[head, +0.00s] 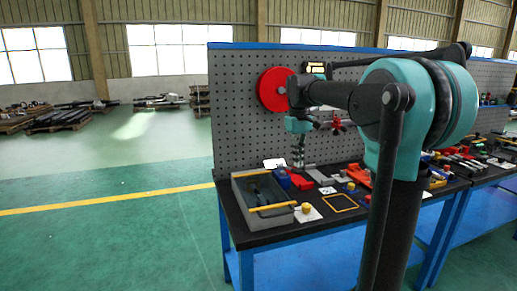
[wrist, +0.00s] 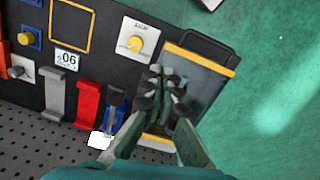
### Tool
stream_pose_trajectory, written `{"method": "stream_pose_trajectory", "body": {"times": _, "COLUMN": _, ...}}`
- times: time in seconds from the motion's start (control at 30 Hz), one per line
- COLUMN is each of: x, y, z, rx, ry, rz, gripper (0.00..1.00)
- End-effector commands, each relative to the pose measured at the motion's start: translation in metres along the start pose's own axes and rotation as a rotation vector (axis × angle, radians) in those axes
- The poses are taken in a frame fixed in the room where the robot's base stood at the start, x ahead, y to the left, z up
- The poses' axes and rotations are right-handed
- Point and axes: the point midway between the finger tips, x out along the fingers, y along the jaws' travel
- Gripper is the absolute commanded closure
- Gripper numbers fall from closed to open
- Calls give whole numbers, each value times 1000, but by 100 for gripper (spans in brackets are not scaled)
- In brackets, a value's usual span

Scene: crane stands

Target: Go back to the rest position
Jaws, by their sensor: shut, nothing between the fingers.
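My gripper (head: 298,158) hangs from my arm above the back left part of the workbench, in front of the pegboard. In the wrist view my gripper (wrist: 166,92) points down over the grey tray, with its dark fingertips close together and nothing visible between them. The grey tray (head: 240,204) with yellow bars stands at the bench's left end; it also shows in the wrist view (wrist: 208,74), partly hidden by the fingers. The gripper looks apart from the tray and the bench top.
The pegboard (head: 235,110) rises behind the bench and carries a red disc (head: 273,89). A yellow knob (head: 305,208) on a white plate, a yellow square outline (head: 340,203) and red and blue parts lie right of the tray. The green floor (head: 110,240) on the left is clear.

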Motion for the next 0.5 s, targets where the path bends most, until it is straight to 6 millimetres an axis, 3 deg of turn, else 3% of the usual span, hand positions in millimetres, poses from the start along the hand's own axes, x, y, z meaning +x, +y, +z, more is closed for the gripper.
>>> {"method": "stream_pose_trajectory", "body": {"times": 0.27, "x": 47, "y": -2, "z": 25, "rx": 75, "ry": 64, "rz": 15, "gripper": 100}}
{"method": "stream_pose_trajectory", "body": {"times": 0.5, "x": 117, "y": -12, "z": 69, "rx": 187, "ry": 160, "rz": 33, "gripper": 100}}
